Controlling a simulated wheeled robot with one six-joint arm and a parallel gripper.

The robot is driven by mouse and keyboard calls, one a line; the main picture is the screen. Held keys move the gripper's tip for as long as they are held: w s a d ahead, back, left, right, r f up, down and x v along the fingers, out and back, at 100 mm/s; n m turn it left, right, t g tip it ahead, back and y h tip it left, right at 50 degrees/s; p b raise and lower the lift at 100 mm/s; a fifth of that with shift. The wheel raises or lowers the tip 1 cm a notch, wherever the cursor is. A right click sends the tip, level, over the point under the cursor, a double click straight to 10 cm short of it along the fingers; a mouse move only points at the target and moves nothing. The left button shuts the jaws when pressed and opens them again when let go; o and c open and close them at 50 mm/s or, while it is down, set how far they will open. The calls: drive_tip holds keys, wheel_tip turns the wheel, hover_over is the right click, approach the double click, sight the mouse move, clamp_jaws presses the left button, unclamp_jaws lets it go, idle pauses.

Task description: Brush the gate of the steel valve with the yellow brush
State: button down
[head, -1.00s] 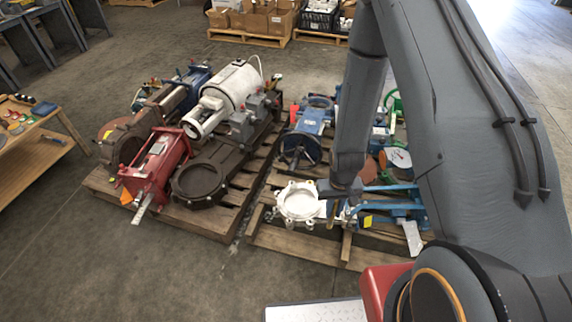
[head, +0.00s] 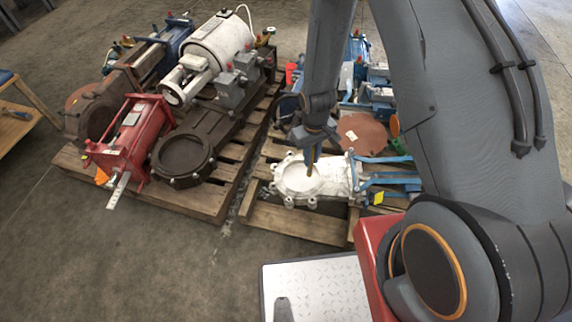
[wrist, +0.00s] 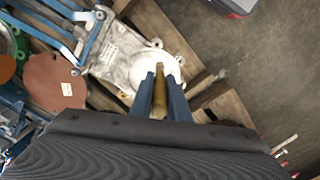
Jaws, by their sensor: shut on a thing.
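The steel valve (head: 333,174) lies flat on the right pallet, a pale metal body with a round ring at its left end. Its gate is the light disc (head: 299,177) inside the ring; it also shows in the wrist view (wrist: 145,73). My gripper (head: 312,152) is over the ring, pointing down. In the wrist view its two blue fingers (wrist: 162,95) are shut on the yellow brush (wrist: 160,92), whose tip lies over the gate. I cannot tell whether the tip touches it. The brush's upper part is hidden between the fingers.
A brown-red disc (head: 362,134) and blue valve frames (head: 392,181) lie close beside the valve. The left pallet (head: 190,197) bears a red valve (head: 133,142), a dark ring valve (head: 184,157) and a white motor (head: 221,42). Bare floor (head: 180,265) lies in front.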

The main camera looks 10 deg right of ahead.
drive_tip(key=w+a+f+n+b, duration=0.2)
drive_tip(key=w+a+f+b, duration=0.1)
drive_tip(key=f+b, duration=0.5)
drive_tip(key=w+a+f+n+b, duration=0.3)
drive_tip(key=f+b, duration=0.5)
drive_tip(key=b, duration=0.4)
drive_tip(key=shift+w+a+f+h, duration=0.3)
drive_tip(key=shift+w+a, duration=0.15)
drive_tip(key=shift+w, duration=0.15)
drive_tip(key=shift+d+f+b, duration=0.1)
drive_tip(key=shift+f+b, duration=0.3)
drive_tip(key=shift+f, duration=0.55)
